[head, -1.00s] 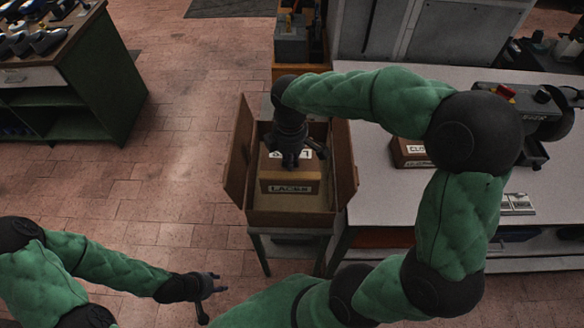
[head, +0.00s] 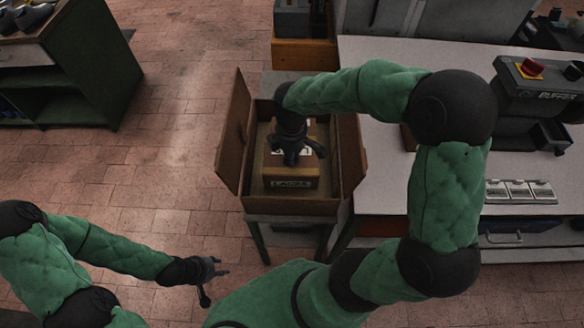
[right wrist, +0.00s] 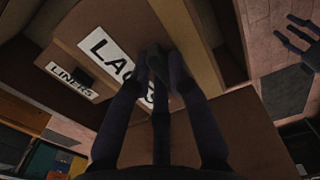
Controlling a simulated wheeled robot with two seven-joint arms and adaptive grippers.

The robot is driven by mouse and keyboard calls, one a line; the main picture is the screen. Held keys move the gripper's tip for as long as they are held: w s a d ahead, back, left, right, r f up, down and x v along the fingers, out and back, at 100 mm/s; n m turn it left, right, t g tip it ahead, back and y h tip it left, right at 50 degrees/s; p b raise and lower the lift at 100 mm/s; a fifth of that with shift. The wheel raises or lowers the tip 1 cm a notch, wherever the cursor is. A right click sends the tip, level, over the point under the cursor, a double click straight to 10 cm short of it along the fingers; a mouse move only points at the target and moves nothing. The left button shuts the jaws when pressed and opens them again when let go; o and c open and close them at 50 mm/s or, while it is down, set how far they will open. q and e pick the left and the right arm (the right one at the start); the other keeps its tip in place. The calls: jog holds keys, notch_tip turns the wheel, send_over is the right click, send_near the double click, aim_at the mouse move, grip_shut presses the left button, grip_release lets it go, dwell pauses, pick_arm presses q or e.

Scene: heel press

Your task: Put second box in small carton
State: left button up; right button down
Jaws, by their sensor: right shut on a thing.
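The small carton (head: 231,150) is an open brown box with its side flaps up, on a low stand left of the bench. My right gripper (head: 291,160) reaches down into it, shut on the brown laces box (head: 291,172). The laces box is upright inside the carton walls; I cannot tell whether it touches the bottom. In the right wrist view the fingers (right wrist: 160,62) cover part of its LACES label (right wrist: 108,55). A LINERS label (right wrist: 72,80) shows beyond it, on a surface I cannot place surely. My left gripper (head: 212,281) is open and empty over the floor.
The white bench (head: 385,178) stands close at the carton's right, with a buffer machine (head: 540,88) on it. Another brown box there is mostly hidden by my right arm. A green cabinet (head: 85,75) stands at the far left. The floor (head: 165,165) between is clear.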

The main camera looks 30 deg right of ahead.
notch_tip(320, 180, down, 9)
jog(key=shift+f+b, duration=0.2)
jog(key=shift+b, duration=0.85)
jog(key=shift+f, duration=0.1)
jog(key=shift+f, duration=0.1)
jog(key=c, duration=1.2)
grip_release()
jog(key=shift+o, duration=0.2)
jog(key=shift+r, duration=0.2)
notch_tip(320, 180, up, 12)
jog(key=p, duration=0.2)
jog(key=shift+p, duration=0.35)
